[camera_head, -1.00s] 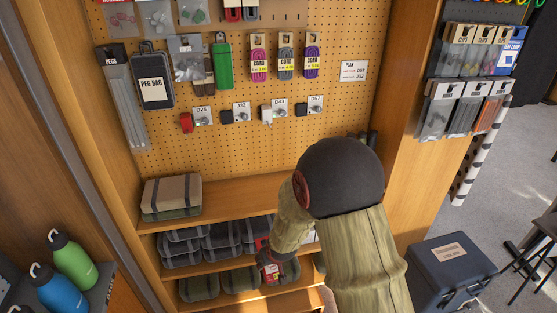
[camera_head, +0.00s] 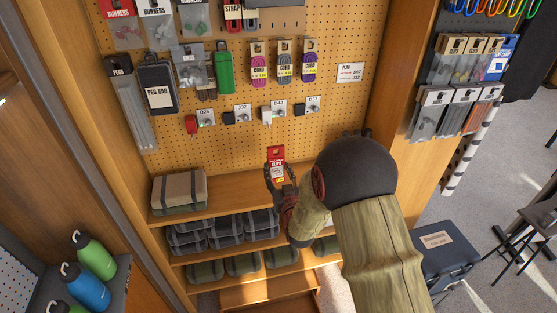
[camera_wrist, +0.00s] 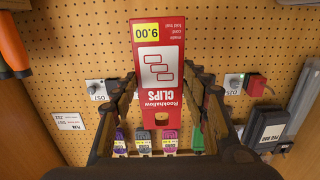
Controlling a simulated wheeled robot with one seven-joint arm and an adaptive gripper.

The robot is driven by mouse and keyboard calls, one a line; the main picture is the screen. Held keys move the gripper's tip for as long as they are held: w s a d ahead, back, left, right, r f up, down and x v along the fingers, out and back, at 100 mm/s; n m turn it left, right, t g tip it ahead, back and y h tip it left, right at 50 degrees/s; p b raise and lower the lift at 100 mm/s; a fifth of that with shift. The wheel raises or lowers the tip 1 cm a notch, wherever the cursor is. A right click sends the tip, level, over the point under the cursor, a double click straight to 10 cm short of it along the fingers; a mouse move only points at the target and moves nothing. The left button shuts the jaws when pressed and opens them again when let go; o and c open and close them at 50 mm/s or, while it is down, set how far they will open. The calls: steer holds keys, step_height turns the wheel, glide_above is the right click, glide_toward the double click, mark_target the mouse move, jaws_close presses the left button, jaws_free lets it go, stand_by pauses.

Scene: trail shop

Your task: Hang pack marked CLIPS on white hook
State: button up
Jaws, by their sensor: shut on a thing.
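A red pack marked CLIPS (camera_head: 276,160), with a yellow price label, stands upright in front of the lower pegboard. In the wrist view the pack (camera_wrist: 157,65) appears upside down. My gripper (camera_head: 279,181) is shut on the pack's lower part in the head view. In the wrist view my gripper's fingers (camera_wrist: 165,88) lie on both sides of it. The white hook (camera_head: 267,117), by the D43 tag, is on the pegboard above the pack and apart from it. The pack seems to hide this hook in the wrist view.
A red hook (camera_head: 191,125) and a black hook (camera_head: 228,118) are left of the white one, another black hook (camera_head: 299,109) right. Cord packs (camera_head: 284,65) hang above. Shelves with folded bundles (camera_head: 240,230) are below. Bare pegboard lies between hooks and shelf.

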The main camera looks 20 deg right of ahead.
steer(key=shift+d+r, duration=0.2)
steer(key=shift+r, duration=0.85)
steer(key=shift+w, duration=0.2)
steer(key=w+d+p, duration=0.1)
steer(key=w, duration=0.5)
steer(key=shift+w+d, duration=0.2)
steer(key=shift+w, duration=0.15)
steer(key=shift+w+d+r+b, duration=0.1)
steer(key=shift+w+b, duration=0.5)
steer(key=shift+b, duration=0.25)
steer(key=shift+w, duration=0.15)
steer(key=shift+w+d+b, duration=0.2)
steer(key=shift+w+b, duration=0.4)
steer(key=shift+w, duration=0.15)
steer(key=shift+w+d+b, duration=0.15)
steer(key=shift+w+b, duration=0.45)
steer(key=shift+w, duration=0.15)
steer(key=shift+w+d+f+b, duration=0.1)
steer(key=shift+w+f+b, duration=0.1)
steer(key=shift+w+b, duration=0.4)
